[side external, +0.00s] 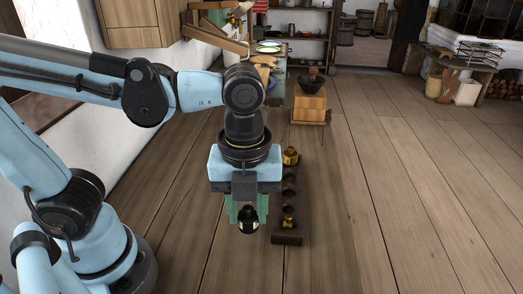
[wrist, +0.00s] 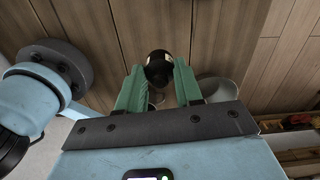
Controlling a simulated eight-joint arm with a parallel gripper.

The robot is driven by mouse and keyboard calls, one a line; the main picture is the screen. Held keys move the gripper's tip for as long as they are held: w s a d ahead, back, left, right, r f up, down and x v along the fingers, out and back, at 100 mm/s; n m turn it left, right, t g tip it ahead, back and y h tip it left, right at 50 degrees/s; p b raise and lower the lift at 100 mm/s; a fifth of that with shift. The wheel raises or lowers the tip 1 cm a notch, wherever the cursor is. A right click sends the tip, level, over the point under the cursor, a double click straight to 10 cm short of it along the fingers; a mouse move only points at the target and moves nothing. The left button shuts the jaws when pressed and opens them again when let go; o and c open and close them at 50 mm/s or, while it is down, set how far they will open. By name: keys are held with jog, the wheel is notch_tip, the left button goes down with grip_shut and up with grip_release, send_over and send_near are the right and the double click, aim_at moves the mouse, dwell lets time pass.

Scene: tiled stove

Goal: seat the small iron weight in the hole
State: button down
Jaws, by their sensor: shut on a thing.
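My gripper (side external: 247,222) hangs in front of and to the left of a dark wooden block, its green fingers pointing down. It is shut on a small black weight (side external: 248,226), which I take to be the iron weight. In the wrist view the weight (wrist: 158,70) sits between the green fingertips (wrist: 159,75), dark and rounded. The long narrow block (side external: 287,239) lies on the plank floor with a row of round holes. A large brass weight (side external: 290,156) stands at its far end and a small brass one (side external: 288,222) near its close end. The weight looks apart from the block.
A wooden box grinder with a dark bowl (side external: 310,105) stands beyond the block. A grey round vessel (wrist: 217,89) shows beside the fingers in the wrist view. Plank floor right of the block is clear. A white wall (side external: 130,110) is at the left.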

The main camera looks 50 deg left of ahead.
jog(key=w+a+n, duration=0.1)
jog(key=w+a, duration=0.3)
jog(key=w, duration=0.3)
jog(key=w+a+f+n, duration=0.1)
jog(key=w+a+n, duration=0.1)
jog(key=w+a, duration=0.2)
jog(key=w+a+f+n, duration=0.1)
jog(key=w+a, duration=0.3)
jog(key=w, duration=0.7)
jog(key=shift+a+n, duration=0.15)
jog(key=shift+n, duration=0.25)
jog(key=shift+f, duration=0.2)
jog(key=shift+f, duration=2.8)
jog(key=shift+f, duration=1.1)
jog(key=c, duration=0.7)
grip_release()
jog(key=shift+o, duration=0.2)
